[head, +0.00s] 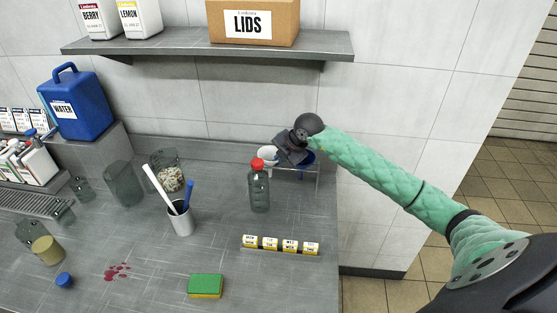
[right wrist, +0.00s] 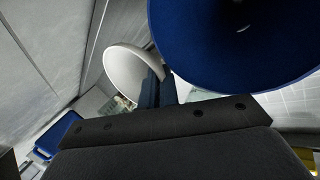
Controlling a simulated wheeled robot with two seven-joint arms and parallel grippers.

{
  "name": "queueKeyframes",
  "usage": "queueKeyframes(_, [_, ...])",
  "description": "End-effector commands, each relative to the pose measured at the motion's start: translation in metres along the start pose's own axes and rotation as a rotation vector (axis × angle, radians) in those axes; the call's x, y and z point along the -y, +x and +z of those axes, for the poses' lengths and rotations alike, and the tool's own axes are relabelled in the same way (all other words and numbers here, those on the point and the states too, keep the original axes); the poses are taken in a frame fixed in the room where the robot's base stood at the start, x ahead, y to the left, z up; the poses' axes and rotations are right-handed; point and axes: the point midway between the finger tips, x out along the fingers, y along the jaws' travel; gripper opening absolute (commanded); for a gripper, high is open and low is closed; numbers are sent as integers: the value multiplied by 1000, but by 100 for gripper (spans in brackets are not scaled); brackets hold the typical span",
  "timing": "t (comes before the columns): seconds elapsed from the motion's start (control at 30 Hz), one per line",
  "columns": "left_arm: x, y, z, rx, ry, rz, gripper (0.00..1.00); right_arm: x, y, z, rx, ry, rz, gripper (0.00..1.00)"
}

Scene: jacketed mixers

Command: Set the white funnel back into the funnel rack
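The white funnel (head: 266,153) is at the back right of the counter, at the left end of the funnel rack (head: 317,182). It also shows in the right wrist view (right wrist: 128,72), its wide mouth tilted in the picture. My right gripper (head: 279,152) reaches over the rack from the right. In the right wrist view its fingers (right wrist: 155,86) are close together against the white funnel's edge and look shut on it. The gripper hides part of the rack, so I cannot tell whether the funnel is seated. My left gripper is not in view.
A blue funnel (head: 307,158) is in the rack, close to my right gripper. A red-capped bottle (head: 259,188) stands just in front and left. Day-labelled boxes (head: 281,245) and a green sponge (head: 205,285) lie nearer. A shelf (head: 210,44) hangs above.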

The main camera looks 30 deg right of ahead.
Motion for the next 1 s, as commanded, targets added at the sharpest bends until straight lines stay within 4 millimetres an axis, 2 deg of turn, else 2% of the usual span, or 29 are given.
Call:
queueKeyframes(0.3, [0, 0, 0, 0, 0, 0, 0, 1, 1, 1, 1, 1, -2, 0])
queueKeyframes(0.47, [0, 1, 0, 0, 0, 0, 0, 1, 1, 1, 1, 1, -3, 28])
queueKeyframes(0.87, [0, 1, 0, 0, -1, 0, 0, 4, 3, 0, -1, 1, -8, 28])
queueKeyframes(0.9, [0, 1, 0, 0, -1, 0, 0, 4, 4, 0, -1, 1, -9, 22])
queueKeyframes(1.0, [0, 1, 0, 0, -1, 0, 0, 4, 4, 0, -1, 1, -9, 22])
